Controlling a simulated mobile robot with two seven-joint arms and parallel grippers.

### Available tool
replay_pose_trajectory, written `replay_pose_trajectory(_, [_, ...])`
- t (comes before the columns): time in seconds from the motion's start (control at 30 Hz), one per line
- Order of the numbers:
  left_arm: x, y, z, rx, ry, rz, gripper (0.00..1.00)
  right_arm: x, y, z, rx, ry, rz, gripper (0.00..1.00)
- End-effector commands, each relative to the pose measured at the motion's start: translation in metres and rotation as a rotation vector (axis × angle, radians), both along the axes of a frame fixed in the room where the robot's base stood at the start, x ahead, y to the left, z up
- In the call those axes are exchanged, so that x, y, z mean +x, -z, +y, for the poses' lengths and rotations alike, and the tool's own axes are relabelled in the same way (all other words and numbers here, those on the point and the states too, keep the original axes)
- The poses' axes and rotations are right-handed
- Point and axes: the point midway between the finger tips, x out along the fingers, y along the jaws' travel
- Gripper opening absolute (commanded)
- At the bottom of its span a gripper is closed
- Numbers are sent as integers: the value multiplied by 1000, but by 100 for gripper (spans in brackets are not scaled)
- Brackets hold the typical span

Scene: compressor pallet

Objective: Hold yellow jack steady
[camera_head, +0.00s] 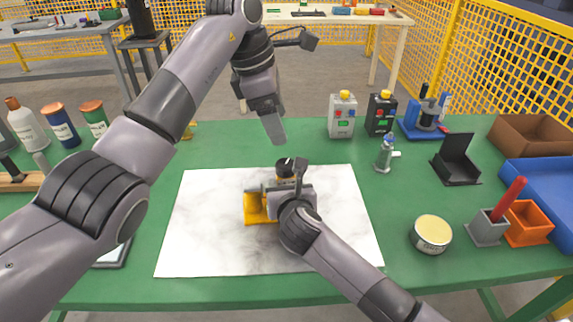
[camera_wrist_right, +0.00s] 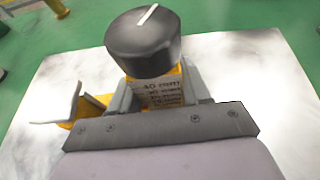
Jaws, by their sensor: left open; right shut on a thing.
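The yellow jack (camera_head: 256,209) stands upright on the white marbled sheet (camera_head: 205,235), with a black knob (camera_head: 285,168) on top. In the right wrist view the knob (camera_wrist_right: 143,45) bears a white line, and the body below it shows a printed mm scale (camera_wrist_right: 160,90). My right gripper (camera_head: 287,188) is shut on the jack's body just below the knob; its two grey fingers (camera_wrist_right: 158,97) flank the scale. My left gripper (camera_head: 261,122) is open and empty, pointing down above and behind the jack, apart from it. The right arm hides part of the jack's base.
A round tin (camera_head: 432,233), a grey cup with a red handle (camera_head: 489,226) and an orange bin (camera_head: 528,224) are right. Bottles (camera_head: 60,125) stand left.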

Motion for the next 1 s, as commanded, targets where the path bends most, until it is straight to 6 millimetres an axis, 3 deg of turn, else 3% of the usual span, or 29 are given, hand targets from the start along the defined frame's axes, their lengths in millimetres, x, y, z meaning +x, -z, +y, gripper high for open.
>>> replay_pose_trajectory(0.17, [-9, -15, -22, 122, 237, -124, 71, 0, 0, 0, 0, 0, 0, 0])
replay_pose_trajectory(0.43, [-24, -18, -43, 326, 578, -244, 71, 0, 0, 0, 0, 0, 0, 0])
replay_pose_trajectory(0.7, [-32, -10, -46, 533, 868, -287, 71, 0, 0, 0, 0, 0, 0, 0])
replay_pose_trajectory(1.0, [-33, -2, -41, 643, 1009, -280, 71, 0, 0, 0, 0, 0, 0, 0])
